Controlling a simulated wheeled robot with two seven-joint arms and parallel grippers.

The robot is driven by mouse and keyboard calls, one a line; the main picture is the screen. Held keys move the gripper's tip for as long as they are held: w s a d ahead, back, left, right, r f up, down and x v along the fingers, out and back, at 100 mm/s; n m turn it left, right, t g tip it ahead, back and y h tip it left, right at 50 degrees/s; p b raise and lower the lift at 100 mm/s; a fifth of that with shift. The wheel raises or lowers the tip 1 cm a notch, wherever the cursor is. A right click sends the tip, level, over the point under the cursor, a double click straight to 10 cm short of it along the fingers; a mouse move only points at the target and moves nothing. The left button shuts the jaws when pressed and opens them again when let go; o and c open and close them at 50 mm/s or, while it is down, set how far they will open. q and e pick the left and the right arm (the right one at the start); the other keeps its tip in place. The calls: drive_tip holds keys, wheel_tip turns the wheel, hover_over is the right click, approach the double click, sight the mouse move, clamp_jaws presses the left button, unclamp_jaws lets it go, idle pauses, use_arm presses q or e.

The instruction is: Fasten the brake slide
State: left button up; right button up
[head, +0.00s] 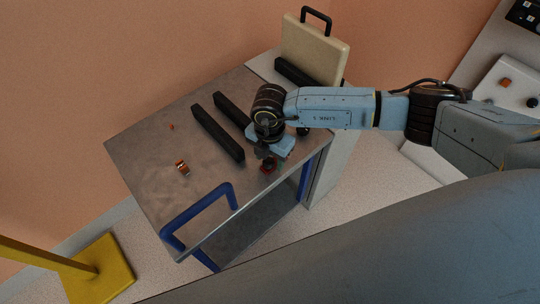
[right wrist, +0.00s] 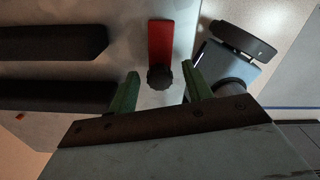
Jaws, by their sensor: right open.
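The brake slide appears to be the red strip (right wrist: 161,38) with a dark ridged knob (right wrist: 160,77) at its near end. In the right wrist view the knob lies between the green fingertips of my right gripper (right wrist: 161,82), with a gap on each side. In the head view the red piece (head: 267,166) shows small near the right edge of the metal cart top, and my right gripper (head: 274,161) is just over it. The gripper is open and empty. How far its tips are above the knob I cannot tell. My left gripper is not in view.
Black bars (head: 218,133) lie on the cart top (head: 150,150). A small orange-and-metal part (head: 182,168) and a tiny red piece (head: 172,127) lie at left. The cart has a blue handle (head: 195,205). A cream panel (head: 314,48) stands behind. A yellow post base (head: 100,268) stands at lower left.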

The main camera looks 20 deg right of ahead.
sight(270, 159)
drive_tip(key=shift+r, duration=0.35)
wheel_tip(270, 159, up, 6)
drive_tip(key=shift+r+p, duration=0.25)
drive_tip(key=shift+p, duration=0.65)
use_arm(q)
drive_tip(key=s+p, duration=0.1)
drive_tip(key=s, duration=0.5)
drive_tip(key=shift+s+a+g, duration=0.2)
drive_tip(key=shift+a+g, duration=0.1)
use_arm(e)
wheel_tip(270, 159, up, 6)
drive_tip(key=shift+r, duration=0.1)
